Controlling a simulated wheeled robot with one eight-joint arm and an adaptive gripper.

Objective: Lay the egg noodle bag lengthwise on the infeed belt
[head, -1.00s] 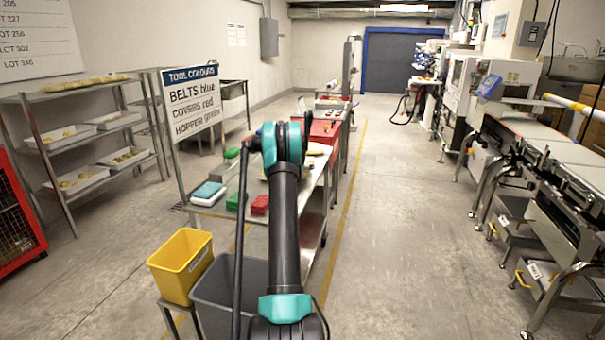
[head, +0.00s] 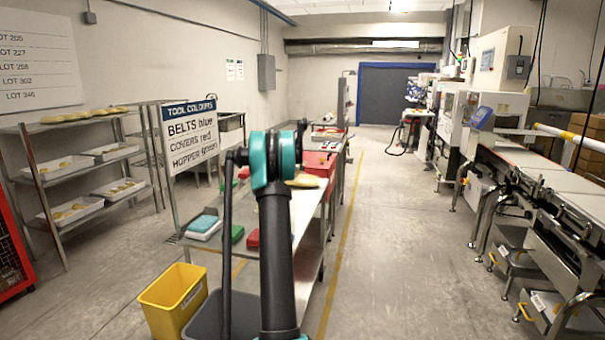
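A pale yellow bag-like item (head: 303,181) lies on the steel table (head: 310,212), partly behind my arm. It may be the egg noodle bag, but it is too small and too covered to be sure. The belt line (head: 565,182) stands on the right, across the aisle, with pale flat belt sections and steel legs. I cannot tell which section is the infeed. My arm rises through the middle of the view. My gripper does not show, so its state and contents are hidden.
Blue, green and red items (head: 205,224) lie on the table's near end. A yellow bin (head: 172,300) and a grey bin stand in front. A tool colours sign (head: 189,134) stands left of the table. Clear floor (head: 400,250) runs between table and belt line.

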